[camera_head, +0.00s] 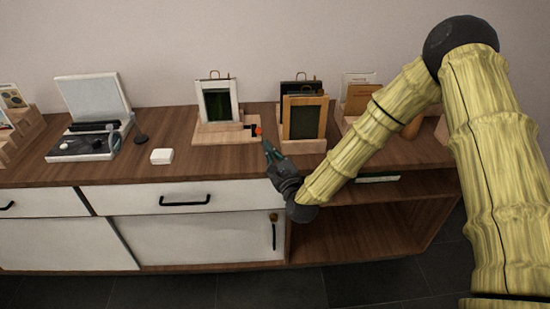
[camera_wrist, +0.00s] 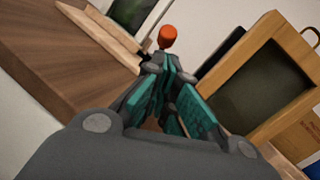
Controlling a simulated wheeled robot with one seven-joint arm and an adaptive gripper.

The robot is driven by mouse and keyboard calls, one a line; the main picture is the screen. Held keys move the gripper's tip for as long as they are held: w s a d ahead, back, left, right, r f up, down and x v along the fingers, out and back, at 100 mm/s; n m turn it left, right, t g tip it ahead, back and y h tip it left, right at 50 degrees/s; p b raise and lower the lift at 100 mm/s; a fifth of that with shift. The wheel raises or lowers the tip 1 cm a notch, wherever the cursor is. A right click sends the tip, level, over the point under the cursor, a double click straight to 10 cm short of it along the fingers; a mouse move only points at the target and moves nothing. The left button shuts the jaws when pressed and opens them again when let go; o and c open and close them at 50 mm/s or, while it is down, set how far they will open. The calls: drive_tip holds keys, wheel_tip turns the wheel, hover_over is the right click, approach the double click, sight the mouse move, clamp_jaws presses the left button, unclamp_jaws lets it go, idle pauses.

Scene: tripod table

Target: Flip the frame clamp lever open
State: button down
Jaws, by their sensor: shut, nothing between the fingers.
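The frame clamp lever shows as an orange-red knob (camera_head: 258,131) at the right end of a wooden base (camera_head: 212,137) that bears a white picture frame (camera_head: 217,101). In the wrist view the knob (camera_wrist: 167,37) stands just beyond my fingertips. My gripper (camera_head: 267,146), with dark and teal fingers, is shut and empty, close in front of the knob. In the wrist view the fingertips (camera_wrist: 167,65) meet just below the knob. I cannot tell whether they touch it. The lever's lower part and the clamp are hidden behind the fingers.
A wooden frame (camera_head: 304,117) on its stand is close to the right of my gripper. A record player (camera_head: 90,143), a white box (camera_head: 161,156) and a dark round object (camera_head: 141,139) are to the left. The cabinet's front top (camera_head: 205,163) is clear left of my gripper.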

sight(259, 129)
drive_tip(key=shift+x, duration=1.5)
drive_tip(key=shift+r, duration=0.15)
